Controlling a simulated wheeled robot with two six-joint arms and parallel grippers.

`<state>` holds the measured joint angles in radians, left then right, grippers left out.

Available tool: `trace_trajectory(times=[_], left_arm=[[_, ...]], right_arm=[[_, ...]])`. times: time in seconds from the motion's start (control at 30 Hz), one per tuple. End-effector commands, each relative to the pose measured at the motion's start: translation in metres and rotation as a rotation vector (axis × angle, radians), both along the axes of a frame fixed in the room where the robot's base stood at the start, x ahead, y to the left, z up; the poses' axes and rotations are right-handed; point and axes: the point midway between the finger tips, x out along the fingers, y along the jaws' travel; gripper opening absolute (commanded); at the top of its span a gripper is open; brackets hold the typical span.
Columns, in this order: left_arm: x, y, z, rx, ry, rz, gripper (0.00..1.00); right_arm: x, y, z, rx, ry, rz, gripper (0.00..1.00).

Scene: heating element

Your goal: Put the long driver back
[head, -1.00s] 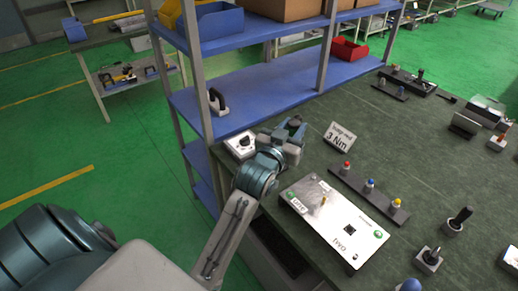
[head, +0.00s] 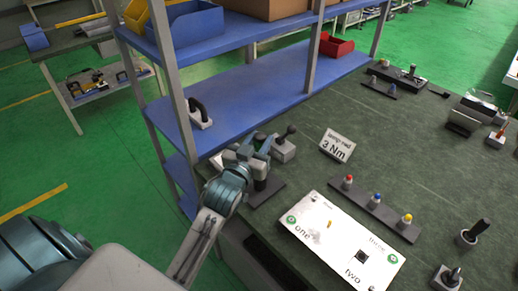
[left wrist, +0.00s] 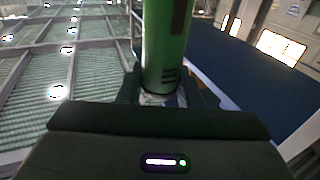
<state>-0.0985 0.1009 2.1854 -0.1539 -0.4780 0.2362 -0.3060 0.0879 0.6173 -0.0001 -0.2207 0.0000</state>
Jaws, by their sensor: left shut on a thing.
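My left gripper (head: 262,152) is over the near left corner of the dark green bench. In the left wrist view it is shut on a green cylinder (left wrist: 163,45) with a dark band, which looks like the long driver's handle. The driver's far end is out of that view. In the head view a dark upright piece (head: 261,183) shows under the gripper, above a dark flat base (head: 270,193). I cannot tell whether they touch. A grey block with a dark handle (head: 284,149) stands just right of the gripper. My right gripper is not in view.
A white panel (head: 340,240) marked one, two and three lies in front. A rack with red, blue and yellow pieces (head: 376,211) and a 3 Nm sign (head: 337,146) stand beyond. A blue shelf (head: 260,90) borders the bench. Mid-bench is clear.

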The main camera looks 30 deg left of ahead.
Motion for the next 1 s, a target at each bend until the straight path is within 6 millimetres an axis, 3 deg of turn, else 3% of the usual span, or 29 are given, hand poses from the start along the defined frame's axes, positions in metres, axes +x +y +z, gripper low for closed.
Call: trace_trajectory(times=[0.2, 0.57, 0.6, 0.7, 1.0], left_arm=[[0.000, 0.000, -0.026, 0.000, 0.001, 0.000, 0.00], [0.000, 0.000, -0.031, 0.000, 0.000, 0.000, 0.00], [0.000, 0.000, -0.032, 0.000, 0.002, 0.000, 0.34], [0.000, 0.000, -0.031, 0.000, 0.002, 0.000, 0.53], [0.000, 0.000, -0.029, 0.000, 0.002, 0.000, 0.54]], right_arm=[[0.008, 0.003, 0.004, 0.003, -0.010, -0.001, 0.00], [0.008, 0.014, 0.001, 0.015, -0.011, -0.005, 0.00], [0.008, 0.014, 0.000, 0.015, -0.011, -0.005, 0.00], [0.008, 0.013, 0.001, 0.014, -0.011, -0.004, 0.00], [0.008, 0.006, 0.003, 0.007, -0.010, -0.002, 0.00]])
